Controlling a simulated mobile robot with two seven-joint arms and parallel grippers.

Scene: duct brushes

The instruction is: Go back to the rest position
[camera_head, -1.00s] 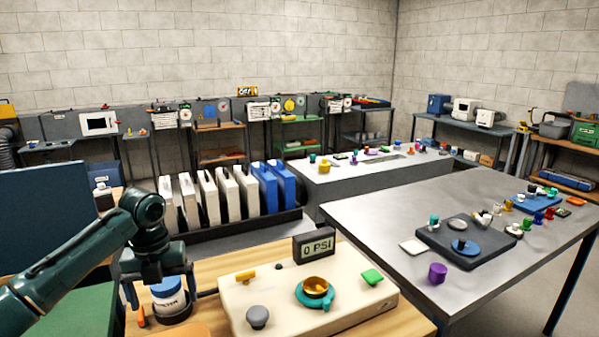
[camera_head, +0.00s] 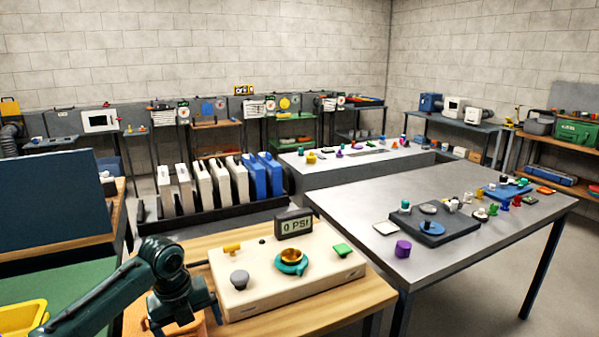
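My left arm comes in from the lower left, and its gripper (camera_head: 184,318) is low in the head view, just left of the cream panel box. Its two fingers look spread apart, though the bottom edge of the picture partly cuts them off. I see nothing held between them. The white and blue jar seen earlier under this gripper does not show now; the gripper may hide it. My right gripper is not in view.
The cream box (camera_head: 325,285) with its "0 PSI" display (camera_head: 294,225) sits on a wooden bench close to my gripper. A steel table (camera_head: 480,255) stands to the right. A yellow bin (camera_head: 22,318) is at lower left. Open floor lies at lower right.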

